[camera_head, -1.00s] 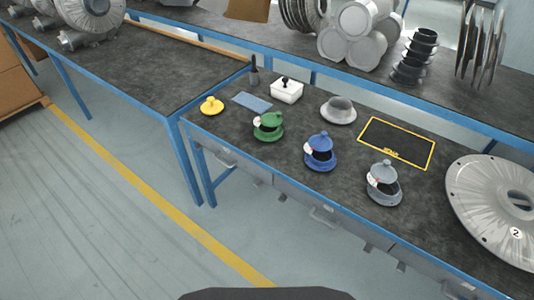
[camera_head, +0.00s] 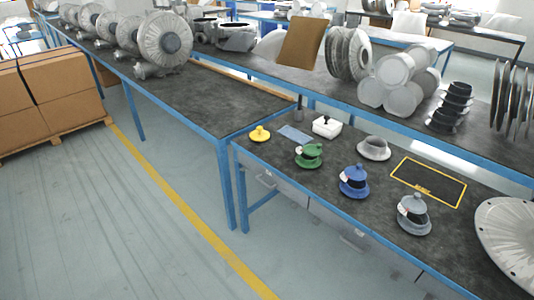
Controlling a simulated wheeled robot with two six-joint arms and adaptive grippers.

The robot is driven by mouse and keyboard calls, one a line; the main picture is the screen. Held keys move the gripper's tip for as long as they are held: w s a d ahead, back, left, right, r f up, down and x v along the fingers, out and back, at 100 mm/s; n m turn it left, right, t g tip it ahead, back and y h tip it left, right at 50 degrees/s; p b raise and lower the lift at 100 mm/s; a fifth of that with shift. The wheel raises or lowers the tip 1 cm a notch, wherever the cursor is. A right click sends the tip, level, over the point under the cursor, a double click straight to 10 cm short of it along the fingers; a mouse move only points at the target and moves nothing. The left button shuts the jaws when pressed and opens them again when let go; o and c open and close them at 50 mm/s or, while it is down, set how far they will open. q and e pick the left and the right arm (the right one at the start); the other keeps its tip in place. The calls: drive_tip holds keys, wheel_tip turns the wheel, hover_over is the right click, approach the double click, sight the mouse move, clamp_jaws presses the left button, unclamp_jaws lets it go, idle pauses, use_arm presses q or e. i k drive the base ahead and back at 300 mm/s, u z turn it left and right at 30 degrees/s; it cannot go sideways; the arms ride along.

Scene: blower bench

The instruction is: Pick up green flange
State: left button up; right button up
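The green flange (camera_head: 309,155) stands on the dark benchtop, near its front edge. It has a round base and a raised neck with a dark opening, and a small white patch on its left side. A blue flange (camera_head: 354,181) stands to its right, and a grey flange (camera_head: 413,214) stands further right. Neither of my grippers shows in the head view, so I cannot see whether they are open or shut.
A yellow knobbed part (camera_head: 259,134), a blue cloth (camera_head: 295,134), a white box (camera_head: 327,126) and a pale flange (camera_head: 374,147) lie around it. A yellow-framed mat (camera_head: 429,182) is at right. Cardboard boxes (camera_head: 50,95) stand at left. The floor before the bench is clear.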

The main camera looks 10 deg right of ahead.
sight(299, 161)
drive_tip(key=u, duration=0.55)
drive_tip(key=i, duration=0.7)
drive_tip(key=u, duration=0.2)
